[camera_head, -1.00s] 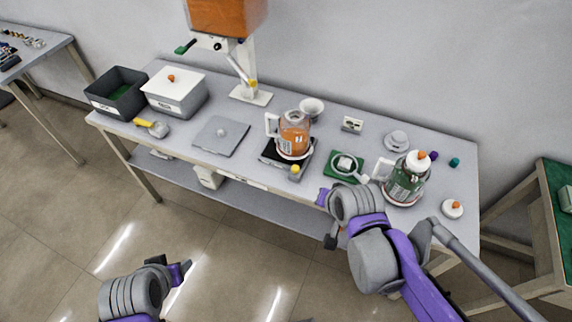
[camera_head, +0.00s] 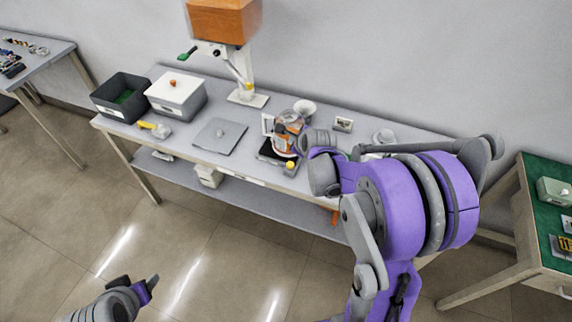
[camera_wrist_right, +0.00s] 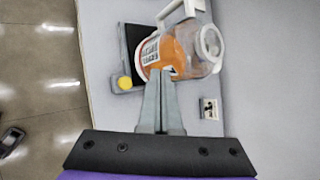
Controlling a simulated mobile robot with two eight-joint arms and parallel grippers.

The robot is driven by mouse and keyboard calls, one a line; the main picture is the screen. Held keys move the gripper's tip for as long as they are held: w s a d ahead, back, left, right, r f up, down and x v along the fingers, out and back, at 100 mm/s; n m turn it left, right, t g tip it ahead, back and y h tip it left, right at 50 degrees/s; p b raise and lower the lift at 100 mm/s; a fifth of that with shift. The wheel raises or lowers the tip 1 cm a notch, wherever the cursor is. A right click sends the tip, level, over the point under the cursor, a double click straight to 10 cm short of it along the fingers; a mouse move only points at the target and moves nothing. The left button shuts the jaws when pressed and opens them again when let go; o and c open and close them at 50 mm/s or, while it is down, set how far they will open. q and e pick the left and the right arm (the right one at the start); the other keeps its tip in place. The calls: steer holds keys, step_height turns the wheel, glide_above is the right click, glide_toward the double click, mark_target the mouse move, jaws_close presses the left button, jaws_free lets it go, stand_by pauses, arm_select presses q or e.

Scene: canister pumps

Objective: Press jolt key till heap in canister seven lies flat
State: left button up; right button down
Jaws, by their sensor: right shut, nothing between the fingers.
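A clear canister (camera_head: 288,125) with orange contents, a white handle and a label stands on a black base on the table. It shows large in the right wrist view (camera_wrist_right: 182,50); I cannot tell the heap's shape or read its number. A round yellow key (camera_head: 291,165) sits at the base's front; it also shows in the right wrist view (camera_wrist_right: 125,83), left of my fingers. My right gripper (camera_wrist_right: 162,74) is shut and empty, its tips overlapping the canister in that view; contact is unclear. My left gripper (camera_head: 152,283) is low at the bottom left, away from the table.
A grey plate (camera_head: 220,135), a white lidded bin (camera_head: 175,100), a dark open bin (camera_head: 122,98) and a dispenser stand (camera_head: 246,97) are left of the canister. A white bowl (camera_head: 304,108) is behind it. My right arm hides much of the table's right part.

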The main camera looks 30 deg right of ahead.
mark_target(292, 166)
arm_select(q)
steer(key=shift+f, duration=0.15)
arm_select(e)
steer(key=shift+f, duration=0.15)
step_height(292, 166, down, 8)
steer(key=b, duration=0.4)
steer(key=shift+s, duration=0.15)
steer(key=shift+f+b, duration=0.3)
arm_select(q)
steer(key=s+f, duration=0.3)
steer(key=f, duration=0.3)
steer(key=shift+s+f+g, duration=0.25)
steer(key=shift+f+g, duration=0.05)
steer(key=shift+w, duration=0.15)
stand_by(0.6)
steer(key=shift+s+f+b, duration=0.25)
steer(key=shift+f+b, duration=0.1)
steer(key=shift+f, duration=0.1)
arm_select(e)
steer(key=shift+f, duration=0.4)
